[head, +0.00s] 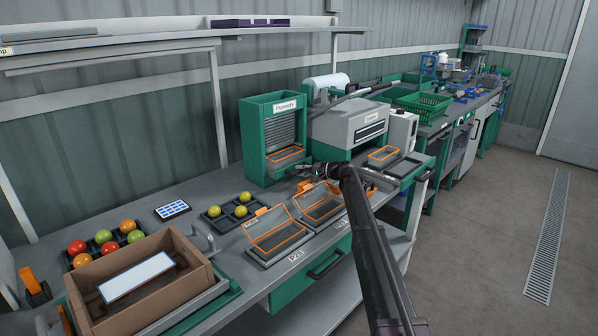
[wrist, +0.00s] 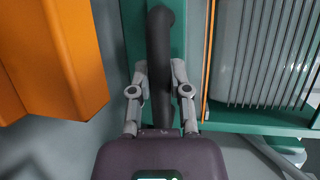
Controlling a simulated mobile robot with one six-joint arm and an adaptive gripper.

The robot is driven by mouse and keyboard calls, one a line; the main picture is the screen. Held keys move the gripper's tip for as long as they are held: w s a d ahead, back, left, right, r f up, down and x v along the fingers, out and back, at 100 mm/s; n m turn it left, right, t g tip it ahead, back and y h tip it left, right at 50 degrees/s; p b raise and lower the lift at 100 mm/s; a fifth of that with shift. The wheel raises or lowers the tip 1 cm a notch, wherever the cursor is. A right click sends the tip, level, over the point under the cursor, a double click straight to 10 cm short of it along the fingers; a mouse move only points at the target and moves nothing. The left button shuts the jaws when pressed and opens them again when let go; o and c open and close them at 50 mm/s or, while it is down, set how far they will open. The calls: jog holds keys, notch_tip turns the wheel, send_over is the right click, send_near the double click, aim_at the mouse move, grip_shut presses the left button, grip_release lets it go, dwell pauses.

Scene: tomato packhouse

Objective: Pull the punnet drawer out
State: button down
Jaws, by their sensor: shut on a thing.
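The green punnet dispenser (head: 252,140), labelled "Punnets", stands on the bench against the wall. An orange-rimmed punnet (head: 285,155) lies low in its open front. My gripper (head: 308,172) is at the dispenser's lower front, partly hidden by my arm. In the wrist view my gripper (wrist: 159,75) is shut on a black bar handle (wrist: 160,30), one finger on each side. The handle lies in front of a green panel (wrist: 131,30), which looks like the drawer front. Grey ribs (wrist: 270,50) and a thin orange edge show to its right. How far the drawer is out is hard to tell.
An orange part (wrist: 55,55) stands close left of my gripper in the wrist view. Two orange-framed trays (head: 280,240) sit on the bench before the dispenser. A grey sealing machine (head: 345,125) is on the right.

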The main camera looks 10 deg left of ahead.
jog(key=c, duration=0.6)
grip_release()
jog(key=shift+o, duration=0.2)
